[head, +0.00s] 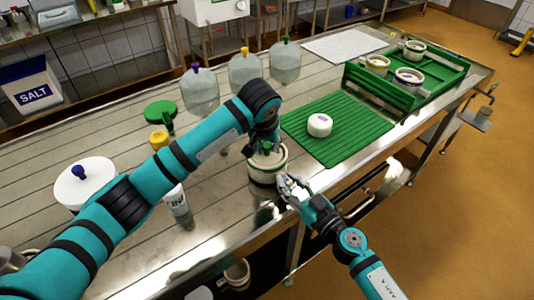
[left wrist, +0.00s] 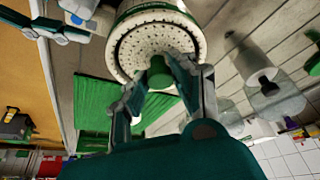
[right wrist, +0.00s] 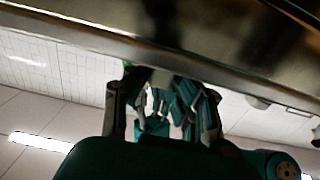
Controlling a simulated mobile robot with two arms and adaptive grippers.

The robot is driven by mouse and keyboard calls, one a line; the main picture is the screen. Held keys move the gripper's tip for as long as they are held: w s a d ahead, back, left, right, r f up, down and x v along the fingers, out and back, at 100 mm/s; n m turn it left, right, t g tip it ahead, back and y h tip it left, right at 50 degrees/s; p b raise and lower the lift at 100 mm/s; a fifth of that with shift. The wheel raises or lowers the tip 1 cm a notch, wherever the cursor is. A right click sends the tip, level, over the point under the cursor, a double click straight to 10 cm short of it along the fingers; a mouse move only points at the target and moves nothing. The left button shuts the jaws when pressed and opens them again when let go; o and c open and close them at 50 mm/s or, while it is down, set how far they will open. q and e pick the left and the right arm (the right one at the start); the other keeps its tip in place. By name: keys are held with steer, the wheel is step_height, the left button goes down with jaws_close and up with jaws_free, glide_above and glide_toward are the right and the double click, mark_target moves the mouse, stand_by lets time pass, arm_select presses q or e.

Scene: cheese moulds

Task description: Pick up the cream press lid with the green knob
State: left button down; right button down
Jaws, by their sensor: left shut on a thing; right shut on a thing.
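The cream press lid (left wrist: 150,45) is a pale perforated disc with a green knob (left wrist: 160,72). In the left wrist view it lies within the rim of a round white mould. The mould (head: 267,174) stands near the table's front edge in the head view. My left gripper (left wrist: 158,78) is over the lid, shut on the green knob. My right gripper (head: 287,184) is low at the mould's front right side. It also shows in the right wrist view (right wrist: 165,105). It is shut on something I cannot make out.
A green ribbed mat (head: 345,145) with a white cheese (head: 320,125) lies to the right. Beyond it is a green tray (head: 435,90) with several small moulds. Domed covers (head: 245,75) stand at the back. A blue-knobbed lid (head: 85,188) is at left.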

arm_select(q)
steer(key=shift+r, duration=0.1)
step_height(320, 180, up, 10)
stand_by(0.5)
step_height(320, 180, up, 8)
glide_above(267, 146)
stand_by(1.4)
stand_by(0.4)
arm_select(e)
steer(key=c, duration=1.1)
jaws_free()
steer(key=shift+o, duration=0.2)
